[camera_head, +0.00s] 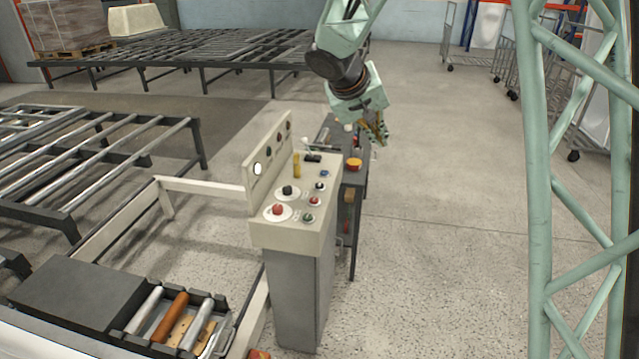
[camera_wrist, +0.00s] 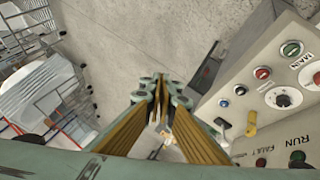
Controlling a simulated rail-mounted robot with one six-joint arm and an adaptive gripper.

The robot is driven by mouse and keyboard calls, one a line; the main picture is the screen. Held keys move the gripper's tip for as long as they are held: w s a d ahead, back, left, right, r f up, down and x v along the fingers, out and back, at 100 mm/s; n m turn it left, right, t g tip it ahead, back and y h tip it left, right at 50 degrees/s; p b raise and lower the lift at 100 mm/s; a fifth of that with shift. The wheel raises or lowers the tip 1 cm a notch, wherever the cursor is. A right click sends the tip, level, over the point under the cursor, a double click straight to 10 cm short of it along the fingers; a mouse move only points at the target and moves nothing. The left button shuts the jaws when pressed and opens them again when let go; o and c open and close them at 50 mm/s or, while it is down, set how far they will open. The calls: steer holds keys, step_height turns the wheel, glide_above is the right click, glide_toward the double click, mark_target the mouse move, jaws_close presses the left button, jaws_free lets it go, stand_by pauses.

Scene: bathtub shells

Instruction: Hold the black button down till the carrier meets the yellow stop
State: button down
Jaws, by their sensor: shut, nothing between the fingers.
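The control console (camera_head: 262,235) has a sloped white top. A small black button (camera_head: 320,186) sits on its right side and shows in the wrist view (camera_wrist: 223,103). A larger black control (camera_head: 288,190) sits on a white disc, also in the wrist view (camera_wrist: 283,99). A yellow upright piece (camera_head: 296,166) stands near the far end of the top; I cannot tell if it is the stop. I cannot identify the carrier. My gripper (camera_head: 377,138) is shut and empty, above and right of the console's far end, apart from the buttons. Its fingertips show in the wrist view (camera_wrist: 162,85).
Red (camera_head: 278,210), green (camera_head: 308,217) and blue (camera_head: 325,173) buttons surround the black ones. A dark bench (camera_head: 352,225) with small items stands right behind the console. Roller frames (camera_head: 110,150) fill the left. Wire carts (camera_head: 490,60) stand far right; the floor between is clear.

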steer(key=w+a+f+n+t+p, duration=0.1)
steer(key=w+a+f+p, duration=0.1)
steer(key=w+a+f, duration=0.5)
steer(key=w+a+f+n+t+p, duration=0.1)
steer(key=w+a+f+p, duration=0.1)
steer(key=w+a+f, duration=0.5)
steer(key=w+a, duration=0.1)
steer(key=a, duration=0.3)
steer(key=shift+a+y, duration=0.2)
steer(key=shift+y, duration=0.2)
steer(key=shift+f, duration=0.1)
steer(key=b, duration=0.1)
glide_above(318, 185)
steer(key=shift+f, duration=3.1)
steer(key=shift+f+b, duration=0.95)
steer(key=shift+b, duration=0.5)
steer(key=shift+f+b, duration=0.2)
steer(key=shift+b, duration=0.1)
